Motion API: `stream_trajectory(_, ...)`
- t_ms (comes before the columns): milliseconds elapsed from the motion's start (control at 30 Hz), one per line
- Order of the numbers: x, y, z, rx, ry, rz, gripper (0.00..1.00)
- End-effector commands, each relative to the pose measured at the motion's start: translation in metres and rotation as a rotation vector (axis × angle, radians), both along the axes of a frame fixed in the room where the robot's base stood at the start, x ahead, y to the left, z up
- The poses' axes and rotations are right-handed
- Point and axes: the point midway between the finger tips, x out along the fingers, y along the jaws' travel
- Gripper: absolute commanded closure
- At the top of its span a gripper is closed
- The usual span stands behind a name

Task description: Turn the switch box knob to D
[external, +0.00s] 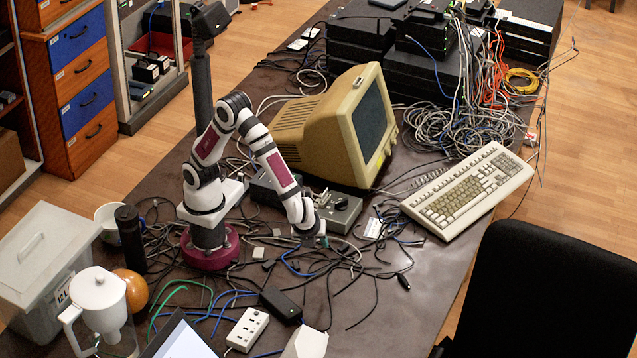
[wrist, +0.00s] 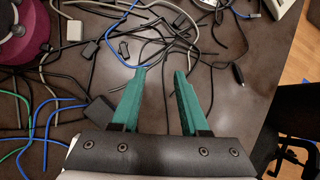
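The switch box (external: 338,217) is a low grey box on the table, just in front of the beige monitor. A dark round knob (external: 342,204) sits on its top; its pointer and letters are too small to read. My gripper (external: 322,242) points down at the near side of the box, apart from the knob. My forearm hides the box's left part. In the wrist view, my gripper's two teal fingers (wrist: 160,72) stand apart with nothing between them. Below them are only dark table and cables; the switch box does not show there.
Loose cables (external: 290,260) cover the table around the box. The beige monitor (external: 345,125) stands close behind it, and a keyboard (external: 468,190) lies to the right. A black adapter (external: 281,304) and a white power strip (external: 247,329) lie nearer the front.

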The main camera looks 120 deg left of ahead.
Motion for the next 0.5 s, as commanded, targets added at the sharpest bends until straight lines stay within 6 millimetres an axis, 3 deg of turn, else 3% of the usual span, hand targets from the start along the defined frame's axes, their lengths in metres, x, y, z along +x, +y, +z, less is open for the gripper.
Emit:
stream_trajectory(33,0.006,0.045,0.009,-0.046,-0.092,0.34,0.56)
stream_trajectory(100,0.007,0.106,0.022,-0.101,-0.23,0.833,0.56)
stream_trajectory(200,-0.006,0.186,0.043,-0.146,-0.405,1.457,0.56)
stream_trajectory(300,-0.026,0.245,0.062,-0.173,-0.533,1.908,0.56)
stream_trajectory(400,-0.042,0.278,0.074,-0.187,-0.605,2.162,0.56)
stream_trajectory(500,-0.048,0.288,0.074,-0.191,-0.627,2.249,0.56)
